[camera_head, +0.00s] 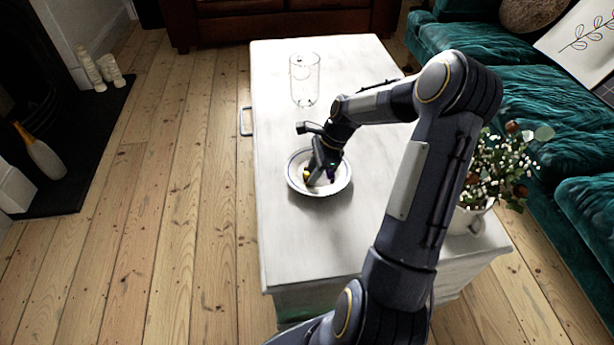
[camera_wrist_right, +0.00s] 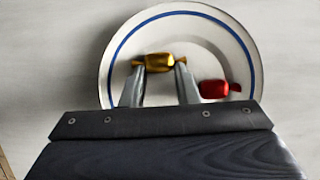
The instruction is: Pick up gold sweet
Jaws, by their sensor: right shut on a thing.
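The gold sweet (camera_wrist_right: 159,62) lies between the two fingertips of my right gripper (camera_wrist_right: 159,68) in the right wrist view, with its wrapper ends reaching the fingers. The gripper is shut on it, over the white bowl with a blue ring (camera_wrist_right: 118,52). In the head view my right gripper (camera_head: 318,175) reaches down into the bowl (camera_head: 341,186), and the gold sweet (camera_head: 306,175) shows as a small patch beside the fingers. I cannot tell whether the sweet still touches the bowl. My left gripper is not in view.
A red sweet (camera_wrist_right: 213,89) lies in the bowl, right of the gripper. The bowl stands on a white table (camera_head: 305,240). A clear glass (camera_head: 304,80) stands behind it, and a flower pot (camera_head: 470,217) stands at the right edge. The table's front left is clear.

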